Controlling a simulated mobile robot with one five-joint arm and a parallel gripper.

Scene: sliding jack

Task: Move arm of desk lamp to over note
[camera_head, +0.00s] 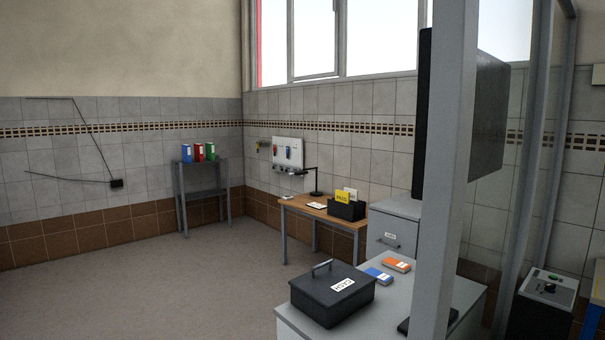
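The desk lamp (316,181) is small and black and stands upright near the back edge of a wooden desk (325,218) by the tiled wall. Its arm (304,171) reaches out to the left from the top of the post. A white note (316,206) lies flat on the desk, in front of the lamp. It is too small to tell whether the arm's end is over the note. My gripper is not in view.
A black box (332,292) with a handle and blue and orange boxes (396,265) sit on a grey cabinet (440,285) in front. A grey post (447,170) stands at right. Open floor (150,285) lies left of the desk.

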